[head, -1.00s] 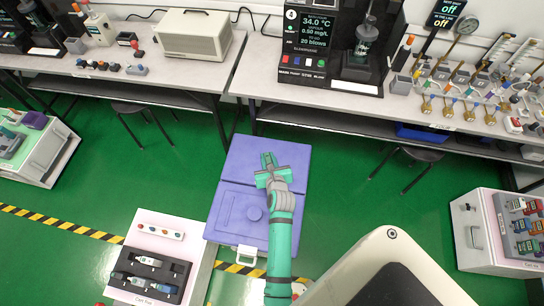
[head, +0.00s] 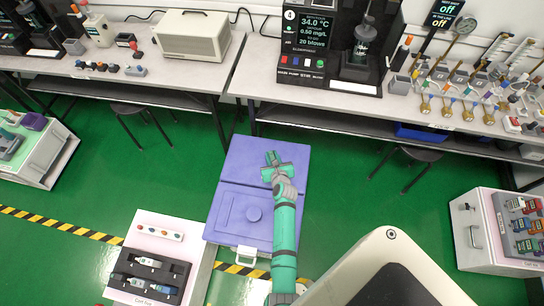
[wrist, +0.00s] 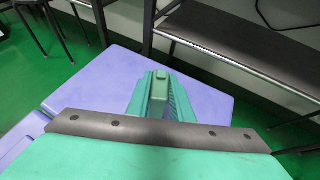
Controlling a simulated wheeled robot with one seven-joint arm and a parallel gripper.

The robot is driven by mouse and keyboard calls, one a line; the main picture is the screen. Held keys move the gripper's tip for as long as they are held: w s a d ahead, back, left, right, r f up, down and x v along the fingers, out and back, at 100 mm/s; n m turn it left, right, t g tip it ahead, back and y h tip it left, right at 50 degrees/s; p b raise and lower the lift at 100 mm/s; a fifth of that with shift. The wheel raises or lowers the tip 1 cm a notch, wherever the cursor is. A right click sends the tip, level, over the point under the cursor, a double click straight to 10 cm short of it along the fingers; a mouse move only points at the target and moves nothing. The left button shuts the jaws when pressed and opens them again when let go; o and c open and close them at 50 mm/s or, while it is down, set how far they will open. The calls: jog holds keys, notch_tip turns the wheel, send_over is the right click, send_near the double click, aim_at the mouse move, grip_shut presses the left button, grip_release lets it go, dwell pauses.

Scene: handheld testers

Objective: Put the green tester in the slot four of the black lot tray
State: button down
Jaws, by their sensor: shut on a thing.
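My gripper (head: 272,158) is above the purple lidded box in the middle of the head view. In the wrist view my gripper (wrist: 160,92) is shut on a green thing with a dark grey-green top, which looks like the green tester (wrist: 158,88). Its colour is close to that of my fingers, so its outline is hard to separate. A black tray (head: 182,270) lies on a pale cart at the lower left, apart from my gripper. It holds a few grey and white testers; slot numbers are too small to read.
The purple box (head: 235,210) stands on the floor below my arm. The pale cart (head: 195,235) has a strip of coloured buttons. Another cart (head: 480,250) at right carries a grey tray of coloured testers. Benches run along the back. Green floor is open between.

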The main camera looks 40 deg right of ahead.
jog(key=c, duration=1.6)
grip_release()
jog(key=shift+f, duration=0.1)
jog(key=shift+o, duration=0.2)
jog(key=v, duration=1.2)
